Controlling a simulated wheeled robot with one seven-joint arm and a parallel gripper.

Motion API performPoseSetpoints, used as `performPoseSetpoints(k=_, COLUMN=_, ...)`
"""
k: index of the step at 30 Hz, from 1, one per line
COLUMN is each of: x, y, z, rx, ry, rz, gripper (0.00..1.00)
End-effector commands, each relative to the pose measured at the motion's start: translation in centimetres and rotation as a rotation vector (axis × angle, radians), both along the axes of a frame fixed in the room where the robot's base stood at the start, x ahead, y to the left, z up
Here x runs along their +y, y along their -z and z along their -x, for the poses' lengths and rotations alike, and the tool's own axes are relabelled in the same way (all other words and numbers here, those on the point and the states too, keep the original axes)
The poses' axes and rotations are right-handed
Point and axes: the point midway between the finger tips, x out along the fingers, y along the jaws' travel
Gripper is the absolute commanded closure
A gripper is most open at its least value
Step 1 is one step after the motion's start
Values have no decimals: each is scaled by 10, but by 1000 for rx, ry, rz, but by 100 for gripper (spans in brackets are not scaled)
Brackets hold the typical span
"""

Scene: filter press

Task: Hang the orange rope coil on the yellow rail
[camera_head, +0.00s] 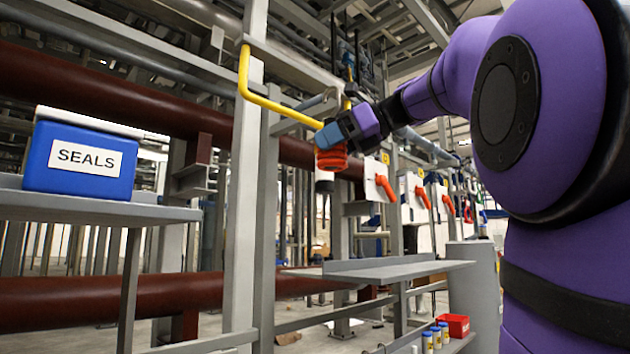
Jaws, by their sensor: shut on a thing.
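The yellow rail (243,72) is fixed to the grey frame. It drops and then bends, running down to the right towards my gripper. My gripper (329,138), with a bluish fingertip showing, is shut on the orange rope coil (331,161) at the coil's top. The coil hangs beneath the fingers, in the air above a grey shelf. In the picture the rail's lower right part meets the gripper's left side. I cannot tell whether the rail touches the coil or lies behind it. Part of the coil is hidden by the fingers.
A blue box labelled SEALS (80,158) stands on a grey shelf (100,208) at left. A bare grey shelf (385,270) lies below the coil. White boxes with orange handles (380,185) hang to the right. A red bin (454,325) and small bottles sit low at right.

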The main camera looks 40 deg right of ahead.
Motion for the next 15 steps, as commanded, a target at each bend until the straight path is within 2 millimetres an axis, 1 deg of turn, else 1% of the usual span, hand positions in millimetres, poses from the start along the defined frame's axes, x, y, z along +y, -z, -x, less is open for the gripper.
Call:
performPoseSetpoints(k=2, x=0, y=-4, z=2, rx=0, ry=3, rz=0, gripper=69)
performPoseSetpoints(k=5, x=0, y=-5, z=0, rx=0, ry=4, rz=-1, gripper=69)
performPoseSetpoints(k=15, x=1, y=-11, z=-15, rx=-1, ry=3, rz=0, gripper=69)
